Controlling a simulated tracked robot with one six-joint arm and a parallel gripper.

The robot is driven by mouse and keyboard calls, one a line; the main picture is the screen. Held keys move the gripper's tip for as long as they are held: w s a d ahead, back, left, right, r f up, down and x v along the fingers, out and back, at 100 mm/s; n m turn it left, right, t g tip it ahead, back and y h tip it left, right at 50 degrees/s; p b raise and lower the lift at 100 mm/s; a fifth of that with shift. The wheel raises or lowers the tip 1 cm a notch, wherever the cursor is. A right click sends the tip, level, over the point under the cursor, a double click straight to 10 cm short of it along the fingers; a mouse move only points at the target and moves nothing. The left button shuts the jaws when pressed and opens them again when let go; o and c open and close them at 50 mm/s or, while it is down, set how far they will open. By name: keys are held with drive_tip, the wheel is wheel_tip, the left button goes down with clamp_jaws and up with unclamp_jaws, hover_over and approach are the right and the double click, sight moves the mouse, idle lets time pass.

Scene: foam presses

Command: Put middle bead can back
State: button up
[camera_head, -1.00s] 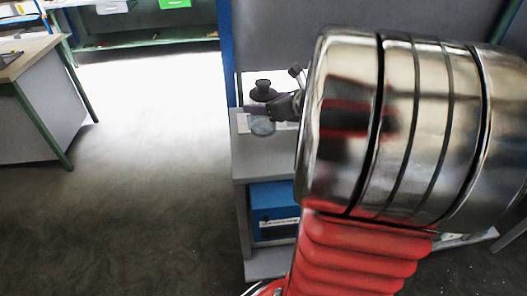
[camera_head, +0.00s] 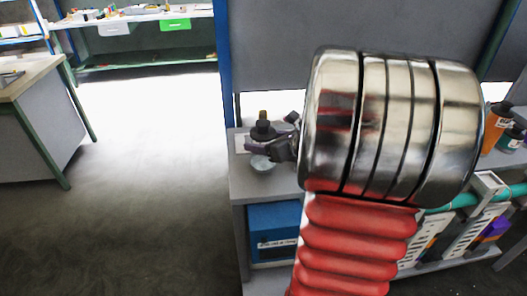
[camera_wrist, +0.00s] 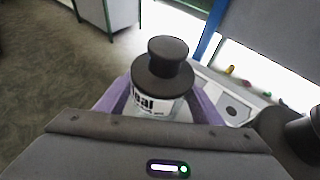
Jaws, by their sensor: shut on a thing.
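A blue box (camera_head: 272,232) sits on the lower shelf. An orange can (camera_head: 496,128) and a teal-labelled can (camera_head: 512,138) stand at the right, past my arm. A blue post (camera_head: 225,70) rises behind the unit's left end. Open floor (camera_head: 140,180) lies to the left.

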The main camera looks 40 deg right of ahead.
drive_tip(key=shift+f, duration=0.1)
drive_tip(key=shift+f, duration=1.75)
drive_tip(key=shift+f, duration=0.1)
drive_tip(key=o, duration=1.4)
drive_tip(key=shift+s+r, duration=0.35)
drive_tip(key=shift+s, duration=0.15)
drive_tip(key=v, duration=1.1)
